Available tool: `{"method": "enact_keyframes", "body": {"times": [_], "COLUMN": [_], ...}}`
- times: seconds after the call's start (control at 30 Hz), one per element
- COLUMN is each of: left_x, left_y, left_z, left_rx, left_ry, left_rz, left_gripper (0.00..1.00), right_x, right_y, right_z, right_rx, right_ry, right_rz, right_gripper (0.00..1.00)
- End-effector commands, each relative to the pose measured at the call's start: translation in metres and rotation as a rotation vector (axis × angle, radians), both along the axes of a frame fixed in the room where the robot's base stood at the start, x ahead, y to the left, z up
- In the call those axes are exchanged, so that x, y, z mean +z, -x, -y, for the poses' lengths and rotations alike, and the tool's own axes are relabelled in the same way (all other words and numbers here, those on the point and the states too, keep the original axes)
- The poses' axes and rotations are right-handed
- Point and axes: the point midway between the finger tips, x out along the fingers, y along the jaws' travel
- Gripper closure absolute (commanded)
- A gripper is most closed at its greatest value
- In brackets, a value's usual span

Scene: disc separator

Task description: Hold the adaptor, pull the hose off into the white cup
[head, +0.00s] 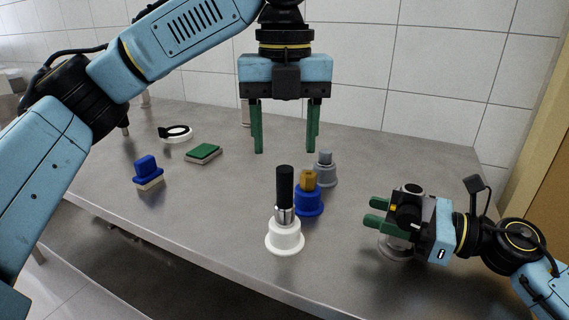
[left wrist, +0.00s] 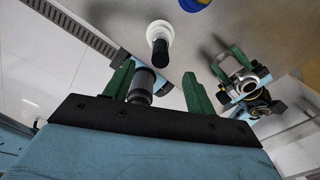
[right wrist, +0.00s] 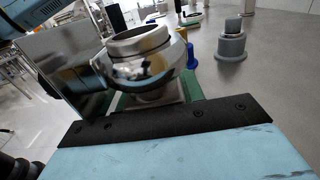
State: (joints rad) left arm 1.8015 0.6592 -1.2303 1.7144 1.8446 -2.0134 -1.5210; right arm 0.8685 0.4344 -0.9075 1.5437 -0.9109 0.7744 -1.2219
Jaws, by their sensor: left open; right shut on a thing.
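My right gripper (head: 376,212) is shut around a shiny metal adaptor (right wrist: 140,55), whose round silver base (head: 397,249) shows below the fingers in the head view. The white cup (head: 285,240) stands near the front edge of the table. A black cylinder with a silver lower end, seemingly the hose (head: 285,188), stands upright in the cup. Both also show in the left wrist view, the cup (left wrist: 158,29) and the black cylinder (left wrist: 160,52). My left gripper (head: 286,148) points down, open and empty, above the table behind the cup.
A blue holder with a yellow-brown top (head: 308,200) and a grey holder (head: 325,172) stand close behind the cup. The front-left tabletop is clear.

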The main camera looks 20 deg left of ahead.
Motion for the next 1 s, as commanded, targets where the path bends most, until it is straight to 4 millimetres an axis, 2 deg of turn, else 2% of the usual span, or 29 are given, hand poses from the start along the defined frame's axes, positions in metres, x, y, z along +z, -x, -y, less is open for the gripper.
{"method": "enact_keyframes", "body": {"times": [0.03, 0.6, 0.9, 0.93, 1.0], "left_x": [0.005, 0.052, 0.054, 0.054, 0.054], "left_y": [0.000, 0.000, 0.000, 0.000, 0.000], "left_z": [0.000, 0.000, 0.000, 0.000, 0.000], "left_rx": [0.002, 0.001, 0.001, 0.001, 0.000], "left_ry": [0.000, 0.000, 0.001, 0.001, 0.000], "left_rz": [0.003, 0.004, 0.000, 0.000, 0.001], "left_gripper": [0.44, 0.44, 0.44, 0.44, 0.44], "right_x": [-0.008, -0.008, -0.008, -0.008, -0.007], "right_y": [0.000, 0.000, 0.001, 0.001, 0.000], "right_z": [0.000, 0.000, 0.000, 0.000, 0.000], "right_rx": [0.000, 0.000, 0.000, 0.000, 0.000], "right_ry": [0.012, 0.011, 0.011, 0.011, 0.010], "right_rz": [-0.007, -0.007, -0.007, -0.007, -0.006], "right_gripper": [1.00, 1.00, 1.00, 0.59, 0.50]}}
